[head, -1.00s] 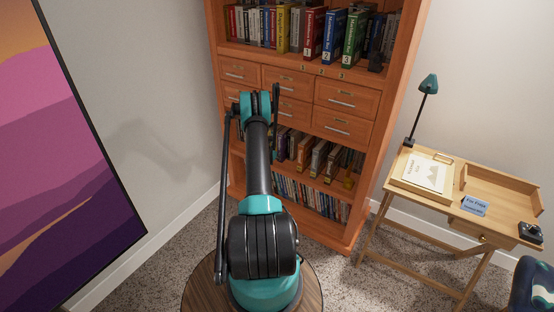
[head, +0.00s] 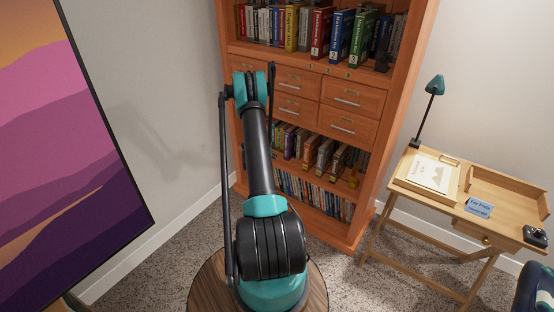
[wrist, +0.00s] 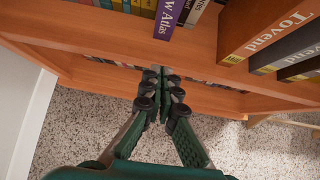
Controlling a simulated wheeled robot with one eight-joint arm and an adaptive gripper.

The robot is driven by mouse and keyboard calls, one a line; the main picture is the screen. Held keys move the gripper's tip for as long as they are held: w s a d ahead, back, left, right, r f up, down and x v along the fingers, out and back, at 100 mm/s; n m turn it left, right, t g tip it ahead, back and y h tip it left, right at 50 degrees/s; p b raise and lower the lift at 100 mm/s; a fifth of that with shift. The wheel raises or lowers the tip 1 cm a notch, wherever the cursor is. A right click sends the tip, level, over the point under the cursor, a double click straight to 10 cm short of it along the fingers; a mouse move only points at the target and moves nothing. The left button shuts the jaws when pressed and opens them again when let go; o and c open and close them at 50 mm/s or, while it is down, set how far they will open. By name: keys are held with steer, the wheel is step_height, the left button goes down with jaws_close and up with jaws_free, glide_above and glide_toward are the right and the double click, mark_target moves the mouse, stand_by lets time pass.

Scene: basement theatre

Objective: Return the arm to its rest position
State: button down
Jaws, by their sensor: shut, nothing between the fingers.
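My arm (head: 258,150) rises from the round wooden-topped stand in the head view, with its teal upper joint (head: 250,90) in front of the bookcase drawers. The far end of the arm is mostly hidden behind that joint. In the wrist view my gripper (wrist: 161,74) shows its green fingers drawn together at the tips, shut and empty. The fingertips overlap a wooden shelf edge in the picture; whether they touch it I cannot tell.
An orange wooden bookcase (head: 372,155) with books and drawers stands ahead. A small wooden desk (head: 470,205) with a teal lamp (head: 433,88) is at right. A large mountain picture (head: 70,190) is at left. Speckled carpet between them is open.

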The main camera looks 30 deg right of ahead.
steer(key=s+a+r+m+y, duration=0.2)
steer(key=s+a+r+m, duration=0.4)
steer(key=a+r, duration=0.6)
steer(key=s+a+r+m+y, duration=0.2)
steer(key=s+a+r+m, duration=0.3)
steer(key=a+r, duration=0.7)
steer(key=s+a+r+m+y, duration=0.1)
steer(key=s+a+m+y, duration=0.1)
steer(key=s+a+m, duration=0.3)
steer(key=s+a+r+m+y, duration=0.2)
steer(key=s+a+m, duration=0.4)
steer(key=s+a, duration=0.6)
steer(key=s, duration=1.1)
steer(key=shift+a+r+m+t, duration=0.3)
steer(key=shift+a, duration=0.05)
